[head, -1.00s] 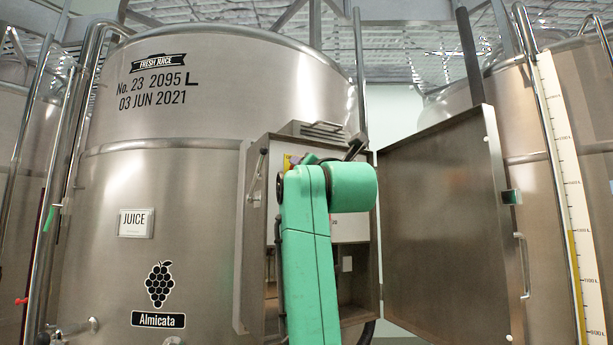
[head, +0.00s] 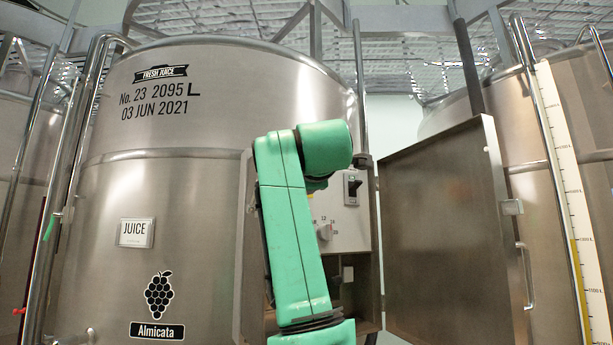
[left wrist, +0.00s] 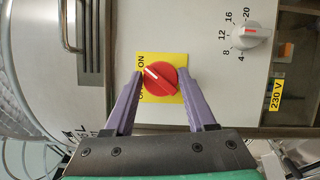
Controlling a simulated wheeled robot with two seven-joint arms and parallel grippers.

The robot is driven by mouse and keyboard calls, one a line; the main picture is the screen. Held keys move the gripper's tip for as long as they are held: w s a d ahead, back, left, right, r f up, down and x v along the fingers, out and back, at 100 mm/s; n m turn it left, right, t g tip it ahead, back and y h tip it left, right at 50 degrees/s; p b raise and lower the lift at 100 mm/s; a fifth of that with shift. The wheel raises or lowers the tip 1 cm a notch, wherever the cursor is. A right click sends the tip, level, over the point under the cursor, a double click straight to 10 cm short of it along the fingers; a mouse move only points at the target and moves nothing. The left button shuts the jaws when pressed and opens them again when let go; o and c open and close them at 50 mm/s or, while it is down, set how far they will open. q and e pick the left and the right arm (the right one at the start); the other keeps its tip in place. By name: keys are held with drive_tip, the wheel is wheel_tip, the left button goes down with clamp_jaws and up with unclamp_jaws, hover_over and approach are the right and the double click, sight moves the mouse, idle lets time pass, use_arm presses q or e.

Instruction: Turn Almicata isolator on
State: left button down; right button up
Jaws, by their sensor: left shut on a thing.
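The Almicata vat (head: 205,210) carries a grape label and the name Almicata. On its right side an electrical cabinet (head: 247,240) stands open. In the head view my green left arm covers the isolator and my left gripper. In the left wrist view, the isolator's red knob (left wrist: 160,84) sits on a yellow plate (left wrist: 176,61). The purple fingers of my left gripper (left wrist: 161,76) are shut on the knob, one on each side. The knob's white mark points to the upper left, towards an ON label. A second label below it is partly hidden by a finger. My right gripper is not in view.
The cabinet door (head: 445,225) is swung open to the right. A white dial (head: 325,231) and a black switch (head: 353,187) are on the white panel; the dial also shows in the left wrist view (left wrist: 250,33). Another vat stands at the right.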

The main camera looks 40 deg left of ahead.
use_arm(q)
drive_tip(key=shift+m, duration=0.6)
drive_tip(key=shift+g+h, duration=0.3)
drive_tip(key=shift+c, duration=1)
unclamp_jaws()
drive_tip(key=shift+a, duration=0.2)
drive_tip(key=b+v, duration=0.5)
drive_tip(key=v, duration=0.9)
